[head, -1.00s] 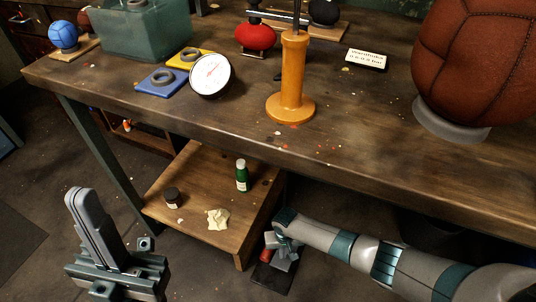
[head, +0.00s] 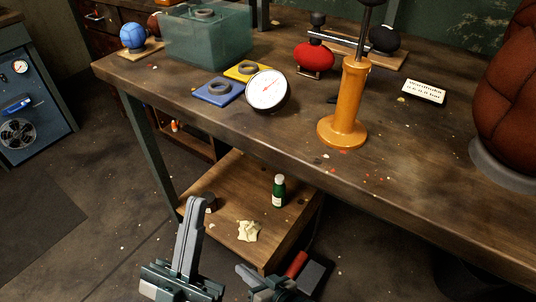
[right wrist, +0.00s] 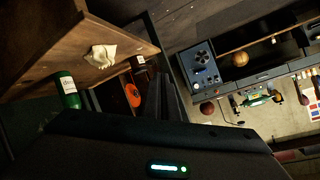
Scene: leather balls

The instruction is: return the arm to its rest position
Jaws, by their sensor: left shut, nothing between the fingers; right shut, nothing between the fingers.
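My left gripper (head: 189,212) points upward in the lower middle-left of the head view, its fingers together and empty, in front of the low wooden shelf. My right gripper (head: 258,276) shows at the bottom edge of the head view, beside the left one, below the shelf's front corner; its arm is out of that view. In the right wrist view its fingers (right wrist: 171,92) look closed with nothing between them. Neither gripper touches the bench.
The workbench (head: 420,150) carries an orange pump (head: 345,108), a gauge (head: 267,91), a teal bin (head: 205,40) and a large brown ball (head: 508,95). Floor is clear at left.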

